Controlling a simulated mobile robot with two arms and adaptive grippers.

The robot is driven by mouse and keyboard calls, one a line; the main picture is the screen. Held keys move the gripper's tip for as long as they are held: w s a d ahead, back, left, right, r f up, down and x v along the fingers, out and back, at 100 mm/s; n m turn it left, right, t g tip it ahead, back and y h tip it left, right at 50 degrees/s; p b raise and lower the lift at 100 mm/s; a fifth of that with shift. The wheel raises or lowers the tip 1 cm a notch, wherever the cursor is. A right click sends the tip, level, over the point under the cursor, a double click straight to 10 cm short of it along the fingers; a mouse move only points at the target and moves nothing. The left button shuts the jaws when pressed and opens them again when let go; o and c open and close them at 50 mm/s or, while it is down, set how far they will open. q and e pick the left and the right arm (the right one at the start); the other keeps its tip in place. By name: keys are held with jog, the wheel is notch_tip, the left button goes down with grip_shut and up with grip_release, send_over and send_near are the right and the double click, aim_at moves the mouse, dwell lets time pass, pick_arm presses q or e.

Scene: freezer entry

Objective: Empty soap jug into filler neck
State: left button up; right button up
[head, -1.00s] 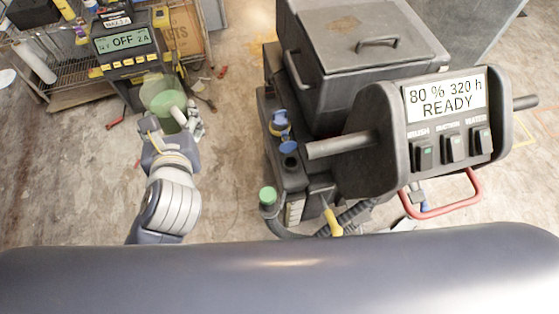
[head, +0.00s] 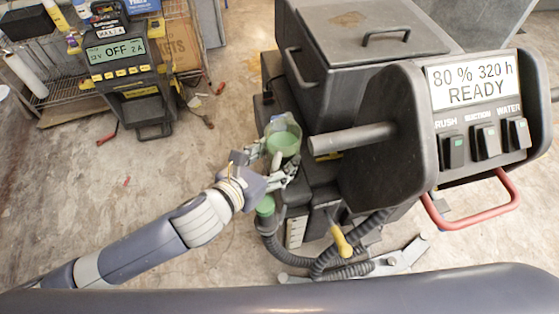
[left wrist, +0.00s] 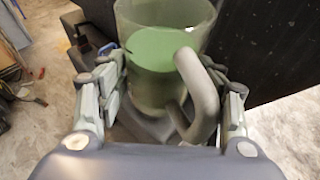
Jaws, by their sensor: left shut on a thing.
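My left gripper (head: 271,161) is shut on the soap jug (head: 283,132), a clear jug with green soap inside. The jug is about upright, at the near left side of the dark floor machine (head: 345,85). In the left wrist view the jug (left wrist: 160,75) sits between the fingers, its grey handle (left wrist: 200,92) towards my palm. The filler neck is hidden behind the jug and gripper in the head view. A small blue part (left wrist: 107,48) shows left of the jug in the left wrist view. My right gripper is not in view.
The machine's control panel (head: 470,90) reads 80 % 320 h READY, with a grey bar (head: 350,138) just right of the jug. A green cap (head: 265,206) and black hose (head: 275,245) are below my gripper. A charger reading OFF (head: 125,60) stands back left. Floor between is clear.

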pick_arm(q)
jog(key=shift+d+f, duration=0.15)
jog(key=shift+d, duration=0.4)
jog(key=g+p, duration=0.1)
jog(key=p, duration=0.2)
jog(key=shift+s, duration=0.3)
jog(key=g+p, duration=0.1)
jog(key=p, duration=0.1)
jog(key=s+g+y+p, duration=0.1)
jog(key=g+p, duration=0.1)
jog(key=p, duration=0.1)
jog(key=shift+a+n+g+y, duration=0.2)
jog(key=shift+n+g+y, duration=0.1)
jog(key=shift+f+g+p, duration=0.3)
jog(key=shift+p, duration=0.25)
jog(key=shift+f+n+g+y+p, duration=0.3)
jog(key=shift+f+g+y+p, duration=0.25)
jog(key=shift+f+g, duration=0.45)
jog(key=shift+f+g+y, duration=0.25)
jog(key=shift+g, duration=0.05)
jog(key=shift+a+f, duration=0.1)
jog(key=shift+f+g, duration=0.2)
jog(key=shift+g, duration=0.1)
